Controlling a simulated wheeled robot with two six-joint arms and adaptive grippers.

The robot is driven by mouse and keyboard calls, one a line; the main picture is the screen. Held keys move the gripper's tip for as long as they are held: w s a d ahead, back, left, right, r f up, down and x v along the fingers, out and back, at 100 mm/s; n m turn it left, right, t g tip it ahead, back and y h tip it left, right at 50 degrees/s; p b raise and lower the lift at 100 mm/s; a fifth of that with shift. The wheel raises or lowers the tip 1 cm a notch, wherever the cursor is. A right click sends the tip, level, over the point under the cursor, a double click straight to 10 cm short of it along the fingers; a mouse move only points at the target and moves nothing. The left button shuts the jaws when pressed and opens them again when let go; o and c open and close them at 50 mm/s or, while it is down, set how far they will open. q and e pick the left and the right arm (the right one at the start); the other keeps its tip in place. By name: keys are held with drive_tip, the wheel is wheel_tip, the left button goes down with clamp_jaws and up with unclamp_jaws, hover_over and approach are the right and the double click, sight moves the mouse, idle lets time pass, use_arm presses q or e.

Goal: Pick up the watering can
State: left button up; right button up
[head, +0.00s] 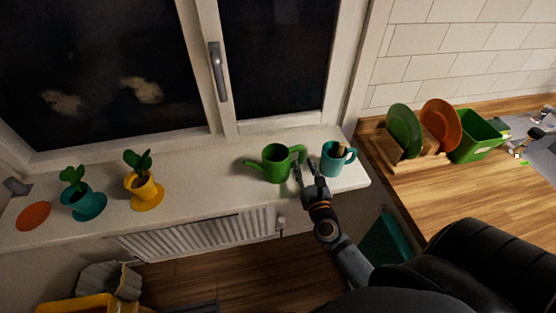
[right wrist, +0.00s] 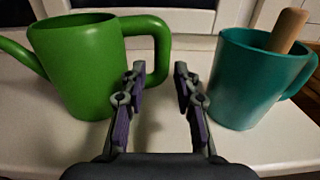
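A green watering can (head: 277,163) stands upright on the windowsill, spout to the left and handle to the right. It also shows at the left of the right wrist view (right wrist: 82,65). My right gripper (head: 309,169) is open and empty, between the can and a teal mug (head: 333,158). I cannot tell whether the left finger touches the handle. My left gripper is not in view.
The teal mug, with a wooden-handled tool in it, stands close on the right. Yellow (head: 145,191) and teal (head: 84,203) plant pots stand farther left on the sill (head: 215,165). The window is behind; a radiator (head: 197,235) is below. A plate rack (head: 408,160) stands on the right counter.

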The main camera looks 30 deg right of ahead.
sight(302, 158)
drive_tip(key=shift+w+r, duration=0.1)
drive_tip(key=shift+w, duration=0.15)
drive_tip(key=p+x, duration=0.1)
drive_tip(key=x, duration=0.2)
drive_tip(key=shift+w+d+p, duration=0.25)
drive_tip(key=shift+w+p, duration=0.1)
drive_tip(key=shift+p, duration=0.05)
drive_tip(key=shift+w+d, duration=0.15)
drive_tip(key=shift+w, duration=0.25)
drive_tip(key=shift+s, duration=0.15)
drive_tip(key=shift+c, duration=0.8)
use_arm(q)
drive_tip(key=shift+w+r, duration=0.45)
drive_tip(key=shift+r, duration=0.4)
use_arm(e)
clamp_jaws()
